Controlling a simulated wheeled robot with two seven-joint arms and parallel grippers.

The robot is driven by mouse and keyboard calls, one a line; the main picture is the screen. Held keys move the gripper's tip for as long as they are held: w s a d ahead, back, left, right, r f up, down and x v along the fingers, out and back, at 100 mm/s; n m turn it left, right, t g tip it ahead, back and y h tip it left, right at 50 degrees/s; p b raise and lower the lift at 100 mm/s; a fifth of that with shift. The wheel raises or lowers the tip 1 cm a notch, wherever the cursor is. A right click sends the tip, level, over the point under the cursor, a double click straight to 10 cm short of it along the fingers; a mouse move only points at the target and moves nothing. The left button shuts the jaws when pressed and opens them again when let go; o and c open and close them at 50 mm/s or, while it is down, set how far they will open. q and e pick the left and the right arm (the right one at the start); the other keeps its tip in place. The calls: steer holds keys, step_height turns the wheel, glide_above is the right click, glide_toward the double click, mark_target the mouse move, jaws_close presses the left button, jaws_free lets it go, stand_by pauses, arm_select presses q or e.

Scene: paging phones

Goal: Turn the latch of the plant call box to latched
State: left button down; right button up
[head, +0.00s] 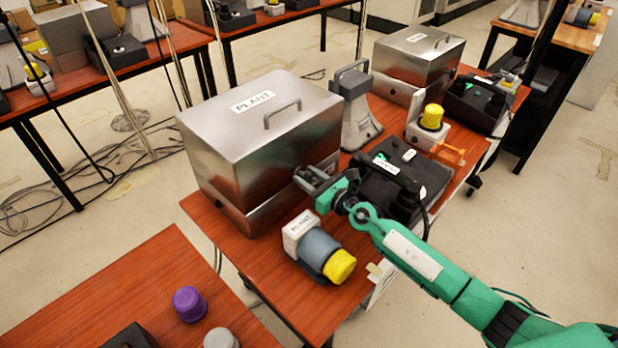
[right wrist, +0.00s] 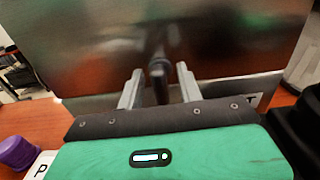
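The plant call box (head: 255,140) is a large shiny metal box with a lid handle and a PLANT label (head: 253,101), on the red-brown table. My right gripper (head: 308,178) is at its lower right front face. In the right wrist view, a dark latch lever (right wrist: 159,80) points out from the metal face, between the two spread fingers of the right gripper (right wrist: 159,88). Gaps seem to show on both sides of it. The latch is hidden by the gripper in the head view. My left gripper is not in view.
A PLANT-labelled device with a yellow knob (head: 339,266) stands in front of the box. A black phone unit (head: 400,190) lies close under my right arm. A grey horn-like device (head: 357,110) stands behind the gripper. A purple knob (head: 188,303) is on the nearer table.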

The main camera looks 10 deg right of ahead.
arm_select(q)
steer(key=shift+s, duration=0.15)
arm_select(e)
steer(key=shift+s, duration=0.1)
